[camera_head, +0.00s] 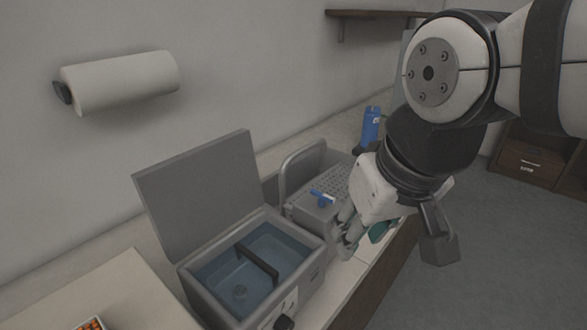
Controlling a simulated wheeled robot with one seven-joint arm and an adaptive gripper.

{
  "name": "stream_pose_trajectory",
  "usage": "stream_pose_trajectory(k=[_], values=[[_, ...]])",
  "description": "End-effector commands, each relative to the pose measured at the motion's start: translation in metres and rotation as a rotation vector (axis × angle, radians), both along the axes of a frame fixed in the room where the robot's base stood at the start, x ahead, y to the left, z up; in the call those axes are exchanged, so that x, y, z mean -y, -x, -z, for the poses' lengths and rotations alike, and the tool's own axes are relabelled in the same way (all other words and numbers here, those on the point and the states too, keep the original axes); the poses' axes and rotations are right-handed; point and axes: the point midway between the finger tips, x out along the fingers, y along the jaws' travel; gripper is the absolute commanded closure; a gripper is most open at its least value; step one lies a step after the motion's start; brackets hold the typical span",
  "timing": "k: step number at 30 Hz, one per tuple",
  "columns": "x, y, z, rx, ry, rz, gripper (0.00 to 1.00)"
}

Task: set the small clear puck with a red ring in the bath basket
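The bath (312,262) is a grey box on the counter with its lid (205,190) raised at the back. Bluish liquid fills it, and a dark bar (257,262) crosses over the liquid; the basket's walls are hard to make out. A small round shape (240,292) shows inside the bath, too dim to identify. My gripper (348,236) is to the right of the bath, fingers pointing down over the counter. Its fingertips are small and partly overlap, so its opening is unclear. I cannot make out a clear puck with a red ring.
A grey unit with a perforated top (326,184) and a blue-handled piece (322,196) stands behind my gripper. A blue bottle (371,125) is farther back. A teal item (379,231) lies near the gripper. A box of orange pieces (90,324) is at the lower left.

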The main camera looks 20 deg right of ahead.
Motion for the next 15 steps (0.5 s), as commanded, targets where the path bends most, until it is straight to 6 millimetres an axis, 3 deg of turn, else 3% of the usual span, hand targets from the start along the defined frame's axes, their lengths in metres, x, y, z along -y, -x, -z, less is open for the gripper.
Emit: stream_pose_trajectory(k=[6,15], values=[[0.015,0.026,0.0,0.053,0.023,0.006,0.68],[0.016,0.029,0.001,0.057,0.026,0.005,0.68]])
